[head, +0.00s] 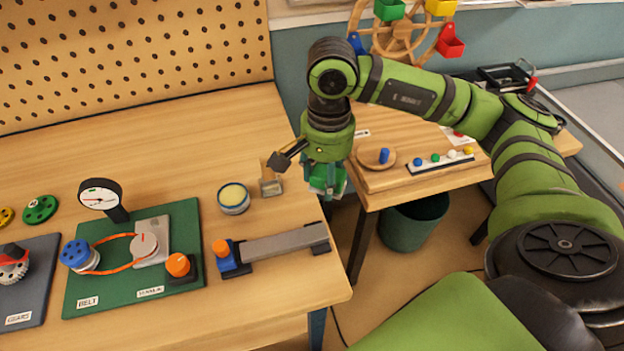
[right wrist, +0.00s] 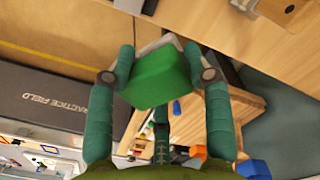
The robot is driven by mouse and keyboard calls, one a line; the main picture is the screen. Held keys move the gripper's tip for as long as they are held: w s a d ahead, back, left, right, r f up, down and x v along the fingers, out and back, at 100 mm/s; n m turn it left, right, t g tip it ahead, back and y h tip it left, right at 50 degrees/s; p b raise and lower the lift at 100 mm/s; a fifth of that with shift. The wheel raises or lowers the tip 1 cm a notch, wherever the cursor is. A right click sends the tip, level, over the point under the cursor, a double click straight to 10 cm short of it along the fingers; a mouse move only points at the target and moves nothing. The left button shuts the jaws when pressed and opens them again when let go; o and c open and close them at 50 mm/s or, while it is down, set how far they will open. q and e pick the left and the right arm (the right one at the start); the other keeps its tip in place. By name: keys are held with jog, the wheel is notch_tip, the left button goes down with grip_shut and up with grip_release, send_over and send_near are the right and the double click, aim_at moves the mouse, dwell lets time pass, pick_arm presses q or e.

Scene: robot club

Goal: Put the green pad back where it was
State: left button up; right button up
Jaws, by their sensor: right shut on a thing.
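The green pad (right wrist: 158,80) looks like a thick green block in the right wrist view. In the head view the gripper points down past the right edge of the workbench (head: 270,120), over the gap before the smaller wooden table (head: 362,190). Only bits of green show between the fingers there. My left gripper is not in view.
A round tin (head: 233,199), a small metal-and-wood piece (head: 270,186) and a grey bar (head: 285,243) lie near the workbench's right edge. The smaller table holds a round wooden dish (head: 370,157) and a coloured peg strip (head: 440,161). A bin (head: 412,225) stands below.

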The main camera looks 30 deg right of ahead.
jog(key=d+m, duration=0.5)
jog(key=m, duration=0.1)
jog(key=m+p, duration=0.4)
jog(key=m, duration=0.1)
send_over(302, 198)
jog(key=f, duration=0.5)
jog(key=shift+s+d, duration=0.25)
jog(key=shift+s, duration=0.05)
jog(key=shift+w+a+f, duration=0.2)
jog(key=shift+f, duration=0.1)
jog(key=shift+a+f, duration=0.1)
jog(key=shift+f, duration=0.1)
notch_tip(302, 198, down, 3)
jog(key=shift+f+p, duration=0.15)
jog(key=shift+p, duration=0.8)
jog(key=shift+f, duration=0.25)
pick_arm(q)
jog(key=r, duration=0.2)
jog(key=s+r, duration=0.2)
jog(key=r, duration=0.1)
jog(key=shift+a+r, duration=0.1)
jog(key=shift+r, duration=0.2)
pick_arm(e)
jog(key=shift+f, duration=0.1)
